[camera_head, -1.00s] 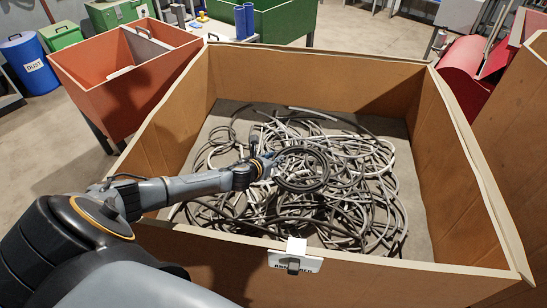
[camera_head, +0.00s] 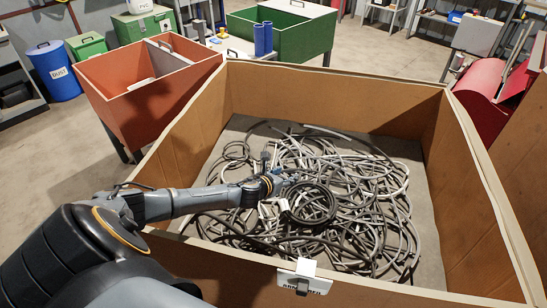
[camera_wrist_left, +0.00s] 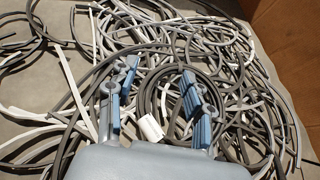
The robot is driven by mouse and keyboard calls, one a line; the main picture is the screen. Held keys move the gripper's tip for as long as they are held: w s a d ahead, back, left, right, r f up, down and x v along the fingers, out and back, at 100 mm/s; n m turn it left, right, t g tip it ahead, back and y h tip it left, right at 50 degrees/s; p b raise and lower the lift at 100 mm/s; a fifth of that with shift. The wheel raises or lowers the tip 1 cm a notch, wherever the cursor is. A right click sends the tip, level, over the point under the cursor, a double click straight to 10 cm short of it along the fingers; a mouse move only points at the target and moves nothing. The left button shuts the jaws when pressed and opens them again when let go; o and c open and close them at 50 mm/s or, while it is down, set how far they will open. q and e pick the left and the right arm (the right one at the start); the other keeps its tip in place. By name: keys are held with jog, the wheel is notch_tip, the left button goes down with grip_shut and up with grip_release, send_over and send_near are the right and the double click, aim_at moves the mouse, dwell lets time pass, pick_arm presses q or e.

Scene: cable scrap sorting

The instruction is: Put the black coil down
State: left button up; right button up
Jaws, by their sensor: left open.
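The black coil (camera_head: 312,204) is a round bundle of dark cable. It lies on the heap of loose cables in the big brown bin (camera_head: 335,92). My left gripper (camera_head: 281,184) is at the coil's upper left edge in the head view. In the left wrist view the gripper (camera_wrist_left: 156,82) is open, with its blue-padded fingers apart on either side of part of the coil (camera_wrist_left: 148,96). Whether a finger still touches the coil I cannot tell. A small white piece (camera_wrist_left: 150,128) shows between the fingers. My right gripper is not in view.
Grey, black and white cables (camera_head: 365,190) cover most of the bin floor, with bare floor along its edges. The bin walls stand high around my arm. An orange-red hopper (camera_head: 125,95) is outside at left, and a green container (camera_head: 290,30) behind.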

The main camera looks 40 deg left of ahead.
pick_arm(q)
jog(key=v, duration=1)
jog(key=shift+s, duration=0.2)
jog(key=shift+d+r, duration=0.1)
jog(key=shift+r, duration=0.1)
